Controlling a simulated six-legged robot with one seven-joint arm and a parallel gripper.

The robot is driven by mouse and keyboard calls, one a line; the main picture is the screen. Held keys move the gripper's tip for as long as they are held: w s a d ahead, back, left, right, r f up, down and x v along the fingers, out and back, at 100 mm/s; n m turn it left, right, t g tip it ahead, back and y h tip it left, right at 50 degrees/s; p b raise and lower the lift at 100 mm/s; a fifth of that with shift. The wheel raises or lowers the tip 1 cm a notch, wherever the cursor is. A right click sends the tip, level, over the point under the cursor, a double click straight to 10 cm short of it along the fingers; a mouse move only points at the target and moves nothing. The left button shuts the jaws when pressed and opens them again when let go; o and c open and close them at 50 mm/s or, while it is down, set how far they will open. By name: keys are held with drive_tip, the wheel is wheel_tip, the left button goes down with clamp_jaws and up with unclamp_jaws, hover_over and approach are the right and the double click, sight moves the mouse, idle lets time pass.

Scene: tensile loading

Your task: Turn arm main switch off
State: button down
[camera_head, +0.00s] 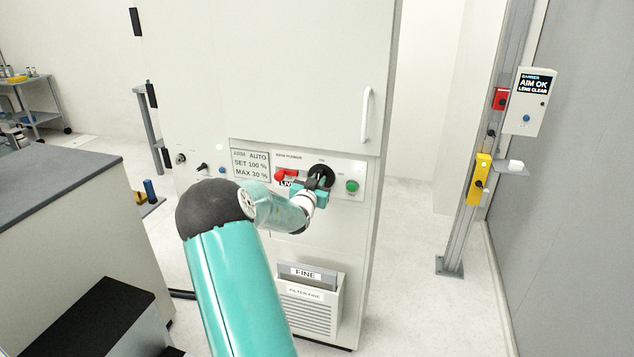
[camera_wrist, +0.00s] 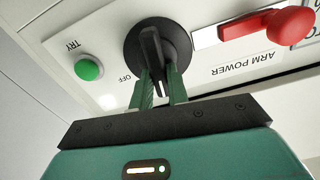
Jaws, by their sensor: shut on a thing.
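The arm main switch is a round black rotary knob (camera_head: 325,172) with a raised handle, on the white ARM POWER panel. In the wrist view, which shows the panel upside down, the knob (camera_wrist: 174,36) is close up with its handle roughly upright in the picture. An OFF label stands beside it. My gripper (camera_head: 318,184) is at the knob; in the wrist view its two green fingers (camera_wrist: 162,84) are shut on the handle, one on each side. The lower rim of the knob in the head view is partly hidden by my gripper.
A red handle (camera_head: 286,175) lies left of the knob and a green TRY button (camera_head: 352,186) right of it. A display (camera_head: 250,165) reads AUTO, SET 100 %, MAX 30 %. A door handle (camera_head: 366,114) is above; a FINE filter box (camera_head: 309,300) is below.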

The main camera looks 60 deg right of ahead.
drive_tip(key=shift+s+f+m, duration=0.15)
drive_tip(key=shift+f+m, duration=0.05)
drive_tip(key=shift+m, duration=2.55)
drive_tip(key=shift+s+f+m, duration=0.2)
drive_tip(key=shift+f+m, duration=0.05)
drive_tip(key=shift+m, duration=2.45)
drive_tip(key=shift+s+f+m, duration=0.15)
drive_tip(key=shift+f+m, duration=0.05)
drive_tip(key=shift+m, duration=2.55)
drive_tip(key=c, duration=1.4)
unclamp_jaws()
drive_tip(key=shift+o, duration=0.2)
drive_tip(key=s+a, duration=0.2)
drive_tip(key=a, duration=1.1)
drive_tip(key=shift+a, duration=0.3)
drive_tip(key=shift+s, duration=0.1)
